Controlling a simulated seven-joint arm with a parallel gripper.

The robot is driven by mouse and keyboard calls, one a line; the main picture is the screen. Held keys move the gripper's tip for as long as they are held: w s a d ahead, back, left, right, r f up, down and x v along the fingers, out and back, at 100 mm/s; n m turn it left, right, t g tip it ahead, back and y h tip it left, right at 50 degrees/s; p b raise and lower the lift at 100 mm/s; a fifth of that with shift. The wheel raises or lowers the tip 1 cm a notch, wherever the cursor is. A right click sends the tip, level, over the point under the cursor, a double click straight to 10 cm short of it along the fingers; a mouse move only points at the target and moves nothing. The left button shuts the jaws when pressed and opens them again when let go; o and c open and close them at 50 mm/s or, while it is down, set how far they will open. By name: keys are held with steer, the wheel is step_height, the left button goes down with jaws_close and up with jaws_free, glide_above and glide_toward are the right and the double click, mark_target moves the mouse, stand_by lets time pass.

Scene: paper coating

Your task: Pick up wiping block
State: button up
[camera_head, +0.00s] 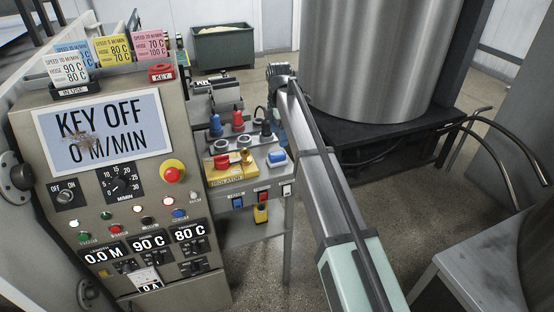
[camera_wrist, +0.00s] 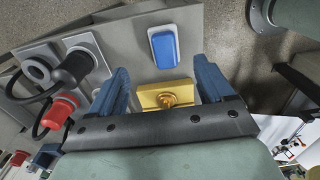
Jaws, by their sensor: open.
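A small blue block with a pale edge (camera_head: 277,157), which looks like the wiping block, lies on the grey side panel. In the wrist view the blue block (camera_wrist: 163,47) sits just beyond the fingertips, close to the panel edge. My gripper (camera_wrist: 160,76) is open, with a blue finger on each side and nothing held. A yellow plate with a brass knob (camera_wrist: 166,96) shows between the fingers, nearer the palm. In the head view my arm hides most of the gripper, and the fingertips are hard to make out.
Red, blue and black plugs with cables (camera_head: 238,122) stand on the panel; a red plug (camera_wrist: 62,108) is left of the fingers. A control cabinet (camera_head: 120,200) stands at left, its display (camera_head: 103,133) smudged brown. A large metal drum (camera_head: 378,60) stands behind.

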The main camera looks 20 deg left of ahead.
mark_target(277, 153)
step_height(277, 153, down, 4)
steer(key=shift+r, duration=0.1)
steer(key=shift+s+f, duration=0.3)
steer(key=shift+f, duration=0.25)
steer(key=f, duration=0.4)
steer(key=shift+s+a, duration=0.1)
steer(key=shift+s, duration=0.15)
steer(key=c, duration=1.1)
steer(key=shift+c, duration=0.2)
step_height(277, 153, up, 10)
